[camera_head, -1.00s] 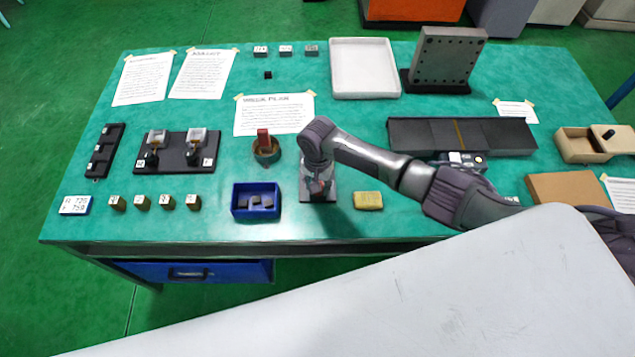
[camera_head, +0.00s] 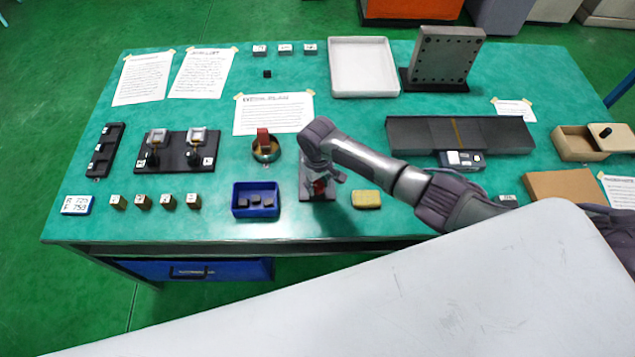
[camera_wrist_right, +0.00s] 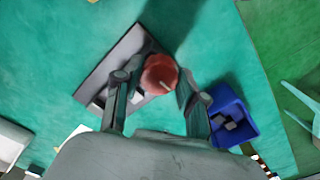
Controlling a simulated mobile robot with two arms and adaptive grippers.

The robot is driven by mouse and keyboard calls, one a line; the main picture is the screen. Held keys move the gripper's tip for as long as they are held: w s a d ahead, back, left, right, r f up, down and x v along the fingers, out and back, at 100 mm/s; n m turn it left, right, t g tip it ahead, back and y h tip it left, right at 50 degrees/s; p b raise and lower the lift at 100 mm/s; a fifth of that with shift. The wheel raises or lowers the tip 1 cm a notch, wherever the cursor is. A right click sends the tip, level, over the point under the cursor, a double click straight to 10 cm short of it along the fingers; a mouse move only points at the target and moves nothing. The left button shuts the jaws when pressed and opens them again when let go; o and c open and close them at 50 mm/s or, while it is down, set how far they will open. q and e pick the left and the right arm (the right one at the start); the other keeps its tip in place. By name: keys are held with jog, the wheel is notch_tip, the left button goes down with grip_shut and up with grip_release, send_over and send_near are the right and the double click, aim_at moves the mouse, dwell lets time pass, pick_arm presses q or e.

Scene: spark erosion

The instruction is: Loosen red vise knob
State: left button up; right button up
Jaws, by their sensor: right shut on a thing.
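The red vise knob (camera_wrist_right: 160,74) shows between the fingers of my right gripper (camera_wrist_right: 157,90) in the right wrist view. My right gripper is shut on the knob. The grey vise plate (camera_wrist_right: 110,70) lies under it on the green table. In the head view my right gripper (camera_head: 320,185) points down over the vise base (camera_head: 306,190). The vise body is largely hidden. My left gripper is not in view.
A blue box (camera_head: 243,211) with dark blocks stands just left of the vise, and a yellow sponge (camera_head: 366,199) lies just right. A round holder with a red part (camera_head: 264,146) is behind left. The table's front edge is close.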

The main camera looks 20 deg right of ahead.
jog(key=n, duration=0.4)
jog(key=shift+n, duration=0.3)
jog(key=n, duration=0.4)
jog(key=shift+n, duration=0.3)
jog(key=n, duration=0.3)
jog(key=shift+w+f+b, duration=0.1)
jog(key=shift+b, duration=0.2)
jog(key=n, duration=0.4)
jog(key=shift+n+b, duration=0.3)
jog(key=shift+b, duration=0.05)
jog(key=o, duration=1.1)
jog(key=shift+o, duration=0.2)
